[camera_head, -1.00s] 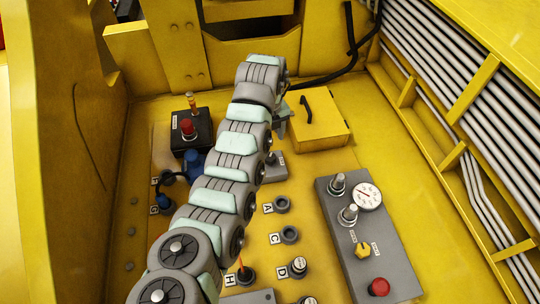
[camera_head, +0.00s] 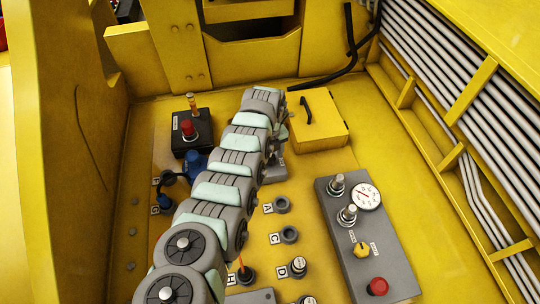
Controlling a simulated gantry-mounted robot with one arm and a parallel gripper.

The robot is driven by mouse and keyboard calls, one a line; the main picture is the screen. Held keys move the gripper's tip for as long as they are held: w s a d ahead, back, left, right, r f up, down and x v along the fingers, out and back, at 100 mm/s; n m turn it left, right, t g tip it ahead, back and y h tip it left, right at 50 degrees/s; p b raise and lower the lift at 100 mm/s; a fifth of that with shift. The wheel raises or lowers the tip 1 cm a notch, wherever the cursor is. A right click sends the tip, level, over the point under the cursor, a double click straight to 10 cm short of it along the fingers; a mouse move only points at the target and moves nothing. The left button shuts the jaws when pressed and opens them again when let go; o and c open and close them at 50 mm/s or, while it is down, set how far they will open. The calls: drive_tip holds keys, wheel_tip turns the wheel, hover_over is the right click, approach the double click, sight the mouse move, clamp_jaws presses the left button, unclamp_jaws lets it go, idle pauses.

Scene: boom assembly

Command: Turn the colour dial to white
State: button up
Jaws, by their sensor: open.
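A small yellow knob (camera_head: 361,250) on the long grey panel (camera_head: 345,255) at the right has small labels beside it that are too small to read. It looks like a dial, but I cannot tell whether it is the colour dial or where it points. My arm reaches from the bottom left up to the middle, and its far end bends down near the yellow box. My gripper is hidden behind my own arm, away from the grey panel.
The grey panel also carries two silver knobs (camera_head: 347,214), a round gauge (camera_head: 367,196) and a red button (camera_head: 378,286). A yellow box (camera_head: 317,122) with a black handle stands behind. A black box (camera_head: 190,139) with a red button is at the left. Lettered sockets (camera_head: 289,235) lie between.

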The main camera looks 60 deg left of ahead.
clamp_jaws()
idle(0.6)
